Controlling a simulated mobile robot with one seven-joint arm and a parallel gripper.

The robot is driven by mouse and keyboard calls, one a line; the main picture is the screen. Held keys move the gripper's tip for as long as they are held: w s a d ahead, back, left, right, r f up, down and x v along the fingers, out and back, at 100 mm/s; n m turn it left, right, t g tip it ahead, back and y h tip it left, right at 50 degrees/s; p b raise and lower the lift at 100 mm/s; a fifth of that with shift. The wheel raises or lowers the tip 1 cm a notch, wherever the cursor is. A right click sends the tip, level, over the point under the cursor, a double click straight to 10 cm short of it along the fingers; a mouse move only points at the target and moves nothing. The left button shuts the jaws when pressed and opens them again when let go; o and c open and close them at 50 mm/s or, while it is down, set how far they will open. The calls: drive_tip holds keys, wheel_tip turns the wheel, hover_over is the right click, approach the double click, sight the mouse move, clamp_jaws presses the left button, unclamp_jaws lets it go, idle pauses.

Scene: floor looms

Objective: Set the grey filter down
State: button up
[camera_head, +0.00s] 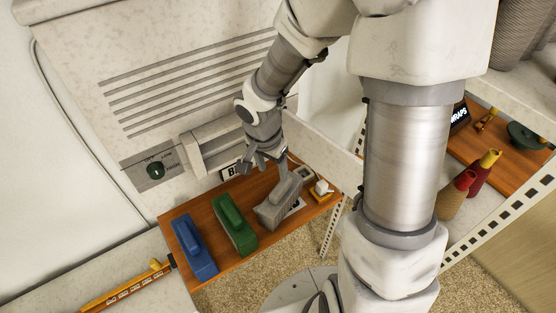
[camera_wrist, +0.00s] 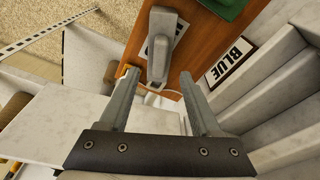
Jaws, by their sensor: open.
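The grey filter (camera_head: 278,203) is a block with a raised handle. It rests on the wooden shelf (camera_head: 217,264), at the right end of a row with the green filter (camera_head: 234,224) and the blue filter (camera_head: 193,247). My gripper (camera_head: 262,160) is above and behind the grey filter in the head view. In the wrist view my gripper (camera_wrist: 156,92) is open, and the grey filter (camera_wrist: 162,45) shows beyond the fingertips, in line with the gap between them. A label under the grey filter is partly hidden. Whether the fingers touch the filter is unclear, but the gap looks empty.
A sign reading BLUE (camera_wrist: 231,61) stands against the wall unit beside the shelf. A small white and orange item (camera_head: 321,189) lies at the shelf's right end. A dark knob (camera_head: 156,170) is on the vented panel.

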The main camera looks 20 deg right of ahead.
drive_tip(key=s+d+r+n+t, duration=0.1)
drive_tip(key=s+r+n, duration=0.4)
drive_tip(key=r, duration=0.6)
drive_tip(key=s+d+r+n+t+y, duration=0.1)
drive_tip(key=s+r+n+t, duration=0.2)
drive_tip(key=s+r, duration=0.6)
wheel_tip(320, 180, up, 2)
drive_tip(key=shift+n+y, duration=0.3)
drive_tip(key=shift+n, duration=0.6)
drive_tip(key=shift+w, duration=0.1)
